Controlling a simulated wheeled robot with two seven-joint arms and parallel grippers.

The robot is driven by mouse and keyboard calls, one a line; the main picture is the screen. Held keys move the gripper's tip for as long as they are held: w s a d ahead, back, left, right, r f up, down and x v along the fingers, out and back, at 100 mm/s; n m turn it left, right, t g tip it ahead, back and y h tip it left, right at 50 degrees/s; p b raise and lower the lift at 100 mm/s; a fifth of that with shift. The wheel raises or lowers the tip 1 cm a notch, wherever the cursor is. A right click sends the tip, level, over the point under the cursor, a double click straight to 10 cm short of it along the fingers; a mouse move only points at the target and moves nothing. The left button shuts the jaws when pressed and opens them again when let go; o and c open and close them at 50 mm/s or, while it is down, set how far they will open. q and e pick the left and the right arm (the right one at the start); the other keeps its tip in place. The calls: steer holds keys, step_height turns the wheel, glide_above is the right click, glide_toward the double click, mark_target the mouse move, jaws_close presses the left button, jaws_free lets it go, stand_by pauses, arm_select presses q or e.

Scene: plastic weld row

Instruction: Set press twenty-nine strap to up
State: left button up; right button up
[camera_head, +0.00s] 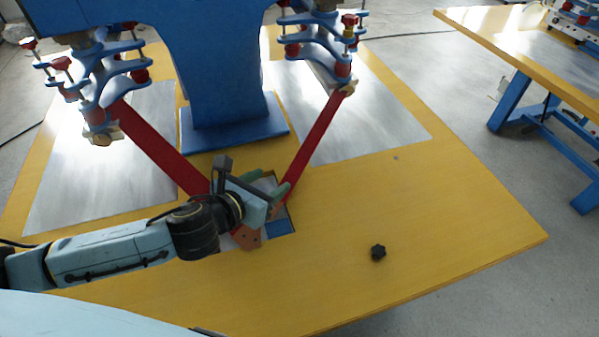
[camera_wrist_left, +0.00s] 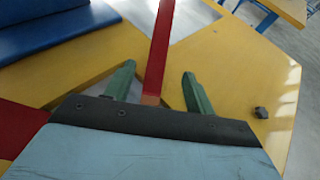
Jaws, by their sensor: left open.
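Two red straps slope down from the blue press (camera_head: 220,70) to an opening in the yellow table; no number is readable. The right strap (camera_head: 318,140) runs from the press's right head down to my left gripper. The left strap (camera_head: 155,145) runs from the left head to behind my left wrist. My left gripper (camera_head: 267,184) is open, with green fingers low over the opening. In the left wrist view, the right strap (camera_wrist_left: 160,45) passes between the spread fingers (camera_wrist_left: 158,70), with gaps on both sides. The strap's lower end is partly hidden by the gripper. My right gripper is out of view.
The yellow table (camera_head: 460,220) carries grey metal plates (camera_head: 350,120) on both sides of the press. A small black knob (camera_head: 378,252) sits on the table at right. Another yellow table (camera_head: 510,45) stands at upper right. The table's right front is otherwise clear.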

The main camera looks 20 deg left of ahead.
mark_target(299, 163)
arm_select(q)
steer(key=b+x, duration=0.3)
steer(key=x, duration=0.8)
steer(key=shift+w+d, duration=0.15)
steer(key=shift+w, duration=0.05)
steer(key=shift+b+x, duration=0.35)
steer(key=shift+x, duration=0.65)
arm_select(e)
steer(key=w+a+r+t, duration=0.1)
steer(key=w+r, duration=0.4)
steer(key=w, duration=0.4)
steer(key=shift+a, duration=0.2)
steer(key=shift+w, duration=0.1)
arm_select(q)
jaws_close()
